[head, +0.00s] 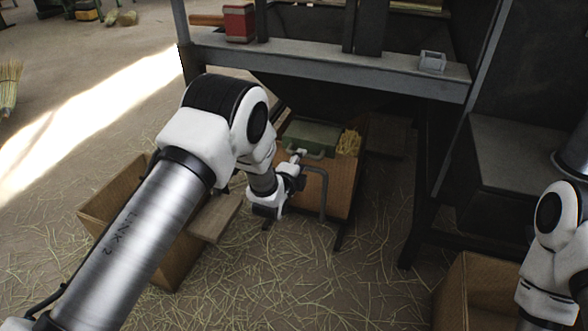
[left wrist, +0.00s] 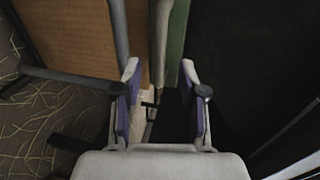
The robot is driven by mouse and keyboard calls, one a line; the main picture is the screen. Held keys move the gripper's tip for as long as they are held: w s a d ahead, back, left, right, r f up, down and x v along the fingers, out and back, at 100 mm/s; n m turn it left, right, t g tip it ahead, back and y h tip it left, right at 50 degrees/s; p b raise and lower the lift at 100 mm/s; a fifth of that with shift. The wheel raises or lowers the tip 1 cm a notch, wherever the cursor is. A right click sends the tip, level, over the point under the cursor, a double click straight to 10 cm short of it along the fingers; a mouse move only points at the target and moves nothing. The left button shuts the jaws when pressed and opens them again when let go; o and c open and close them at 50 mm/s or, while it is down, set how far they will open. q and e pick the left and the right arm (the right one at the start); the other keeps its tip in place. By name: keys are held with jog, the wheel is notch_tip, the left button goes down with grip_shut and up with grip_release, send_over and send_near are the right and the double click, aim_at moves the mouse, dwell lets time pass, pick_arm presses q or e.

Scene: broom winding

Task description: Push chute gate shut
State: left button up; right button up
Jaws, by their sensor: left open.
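A green panel with a pale handle-like bar (head: 312,137), apparently the chute gate, sits under the dark bench in the head view. Its green edge (left wrist: 177,40) shows ahead of the fingers in the left wrist view.
A cardboard box (head: 112,192) stands beneath my left arm, and another (head: 480,290) is at the lower right. Yellow straw (head: 349,143) lies beside the green panel. The bench's grey rail (head: 330,66) runs above. Straw-strewn floor (head: 300,285) is open in front.

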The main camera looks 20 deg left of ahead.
pick_arm(q)
jog(key=v, duration=0.6)
jog(key=shift+s, duration=0.2)
jog(key=shift+r, duration=0.1)
jog(key=s+a+f+n+g+p, duration=0.2)
jog(key=s+f+p, duration=0.15)
jog(key=s, duration=0.25)
jog(key=s+a+f+n+g+y+p, duration=0.1)
jog(key=s+f+g+p, duration=0.2)
jog(key=s, duration=0.4)
jog(key=s+a+f+n+g+p, duration=0.1)
jog(key=s+a+f+n+g, duration=0.1)
jog(key=s+f, duration=0.35)
jog(key=s+f+n+g+p, duration=0.1)
jog(key=s+n+g, duration=1.05)
jog(key=s, duration=1.15)
notch_tip(320, 180, up, 38)
jog(key=n+t+p, duration=0.2)
jog(key=t+p, duration=0.1)
jog(key=p, duration=3.5)
jog(key=shift+d+f, duration=0.15)
jog(key=shift+d, duration=0.05)
